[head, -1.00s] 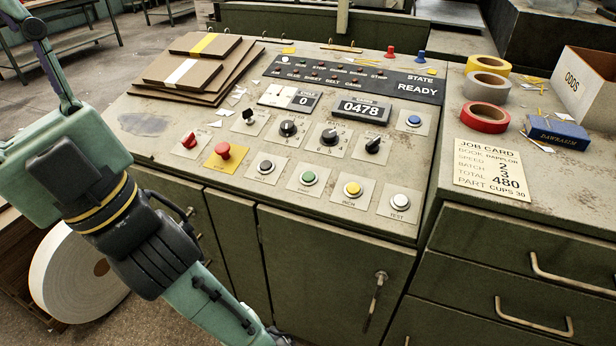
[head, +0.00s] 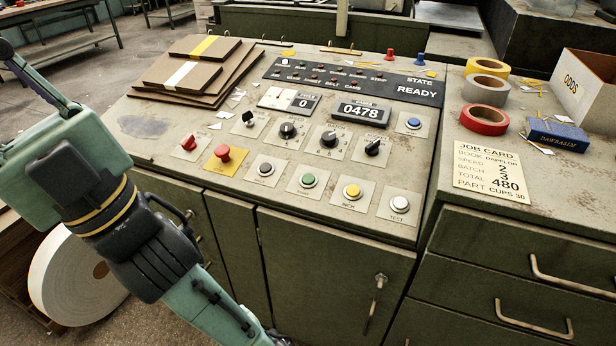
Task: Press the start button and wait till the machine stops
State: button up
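The sloped control panel (head: 232,186) fills the middle of the head view. A green button (head: 308,181) sits in its front row on a pale plate; its label is too small to read. A black button (head: 265,169) is to its left, and a yellow button (head: 352,191) and a white button marked TEST (head: 400,204) are to its right. The state display (head: 417,92) reads READY. The counter (head: 361,112) shows 0478 and the smaller cycle display (head: 303,102) shows 0. My arm runs down the left side and leaves the bottom edge; my gripper is out of view.
A red mushroom button (head: 222,154) on a yellow plate and a red switch (head: 189,142) are at the panel's left. Cardboard sheets (head: 182,78) lie at the back left. Tape rolls (head: 484,119), a job card (head: 491,170) and an ODDS box (head: 585,88) are on the right cabinet.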

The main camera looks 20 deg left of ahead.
aim_at(308, 179)
jog(key=i+l+u, duration=0.1)
jog(key=u, duration=1.5)
jog(key=k+l+u, duration=0.1)
jog(key=l+u, duration=0.25)
jog(key=k+l+u, duration=0.1)
jog(key=l+u, duration=0.25)
jog(key=k+l+u, duration=0.15)
jog(key=u, duration=0.2)
jog(key=k+l, duration=0.25)
jog(key=l, duration=0.15)
jog(key=k+l+u, duration=0.15)
jog(key=l, duration=0.25)
jog(key=k, duration=0.1)
